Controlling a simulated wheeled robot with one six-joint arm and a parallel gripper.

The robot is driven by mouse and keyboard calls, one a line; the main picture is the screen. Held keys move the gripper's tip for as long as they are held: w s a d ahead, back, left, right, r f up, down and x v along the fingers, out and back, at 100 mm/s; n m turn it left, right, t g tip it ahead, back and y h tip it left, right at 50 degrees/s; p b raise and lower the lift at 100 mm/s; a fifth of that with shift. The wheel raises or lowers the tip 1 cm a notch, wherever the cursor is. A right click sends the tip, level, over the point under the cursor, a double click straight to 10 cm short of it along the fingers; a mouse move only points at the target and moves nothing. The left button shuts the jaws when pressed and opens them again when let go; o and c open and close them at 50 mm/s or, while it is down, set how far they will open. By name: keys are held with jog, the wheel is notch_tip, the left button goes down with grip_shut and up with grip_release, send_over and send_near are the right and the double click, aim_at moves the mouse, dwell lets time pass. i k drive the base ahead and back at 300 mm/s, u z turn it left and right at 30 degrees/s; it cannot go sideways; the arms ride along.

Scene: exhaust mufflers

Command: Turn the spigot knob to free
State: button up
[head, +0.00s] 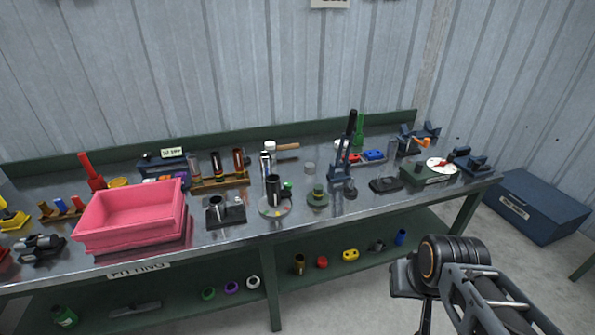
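I cannot tell for sure which part is the spigot knob. A dark upright cylinder stands on a round grey base (272,211) near the middle of the bench, with a small green piece (287,186) beside it. Right of it is a stepped green round piece (317,196) on its own disc. Farther right, a dark green box (428,179) carries a white dial (440,165) with a red mark. Parts of my arm show at the lower right, in front of the bench and apart from these things. My gripper's fingertips do not show.
The metal bench (235,237) is crowded. A pink bin (135,208) stands at the left, and a tall black lever press (345,150) stands right of the middle. A lower shelf (200,310) holds several small parts. A blue chest (541,206) sits on the floor at right.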

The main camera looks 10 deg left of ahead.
aim_at(288, 185)
jog(key=u, duration=0.35)
jog(key=i, duration=0.8)
jog(key=u, duration=0.95)
jog(key=i, duration=0.4)
jog(key=u, duration=0.4)
